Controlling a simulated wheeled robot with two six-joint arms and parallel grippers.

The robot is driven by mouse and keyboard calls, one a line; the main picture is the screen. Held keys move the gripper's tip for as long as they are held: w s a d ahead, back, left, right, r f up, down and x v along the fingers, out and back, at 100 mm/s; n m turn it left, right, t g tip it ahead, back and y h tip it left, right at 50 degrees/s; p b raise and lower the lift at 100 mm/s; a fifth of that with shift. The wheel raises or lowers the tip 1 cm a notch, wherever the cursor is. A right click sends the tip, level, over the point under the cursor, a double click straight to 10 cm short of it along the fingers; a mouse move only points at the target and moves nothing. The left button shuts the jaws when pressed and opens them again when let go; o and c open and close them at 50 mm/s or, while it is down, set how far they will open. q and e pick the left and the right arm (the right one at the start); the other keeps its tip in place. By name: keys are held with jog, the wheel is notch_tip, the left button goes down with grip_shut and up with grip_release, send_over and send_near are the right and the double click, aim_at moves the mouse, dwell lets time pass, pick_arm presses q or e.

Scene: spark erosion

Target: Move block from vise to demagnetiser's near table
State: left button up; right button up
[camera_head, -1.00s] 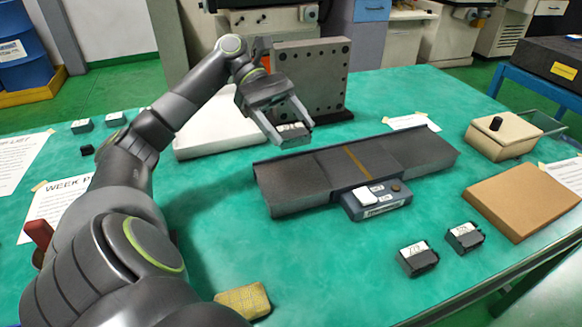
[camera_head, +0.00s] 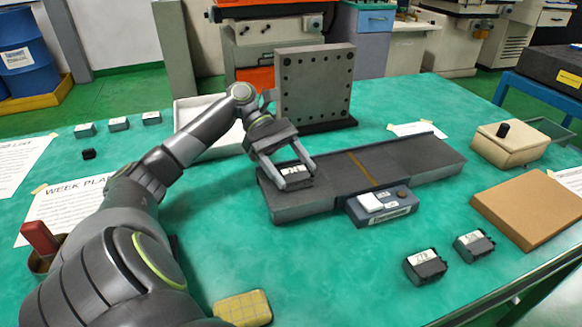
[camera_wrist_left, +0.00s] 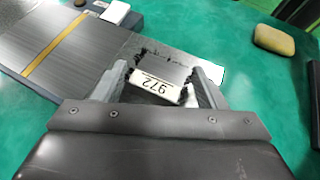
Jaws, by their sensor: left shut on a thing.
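My left gripper (camera_head: 297,178) is shut on a dark block (camera_head: 294,170) with a white label. The block also shows between the fingers in the left wrist view (camera_wrist_left: 168,72), where its label reads 972. The demagnetiser (camera_head: 418,161) is a long, low grey unit with a yellow stripe across its middle. The held block is at its left end table (camera_head: 305,211); I cannot tell whether it touches the surface. A control box (camera_head: 385,208) sits at its front. I cannot make out a vise. My right gripper is not in view.
Two labelled blocks (camera_head: 425,267) stand at the front right, beside a brown board (camera_head: 535,205). A beige lidded box (camera_head: 508,142) is at the right. A perforated upright plate (camera_head: 315,82) stands behind the demagnetiser. A yellow pad (camera_head: 243,308) lies at the front. Green table between is clear.

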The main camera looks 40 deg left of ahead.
pick_arm(q)
jog(key=o, duration=1.4)
jog(key=shift+c, duration=0.2)
jog(key=shift+a+r, duration=0.1)
jog(key=v, duration=0.6)
jog(key=shift+w+a+r+p, duration=0.1)
jog(key=shift+a+r+p, duration=0.1)
jog(key=shift+a+p, duration=0.15)
jog(key=shift+a+r, duration=0.1)
jog(key=shift+a, duration=0.15)
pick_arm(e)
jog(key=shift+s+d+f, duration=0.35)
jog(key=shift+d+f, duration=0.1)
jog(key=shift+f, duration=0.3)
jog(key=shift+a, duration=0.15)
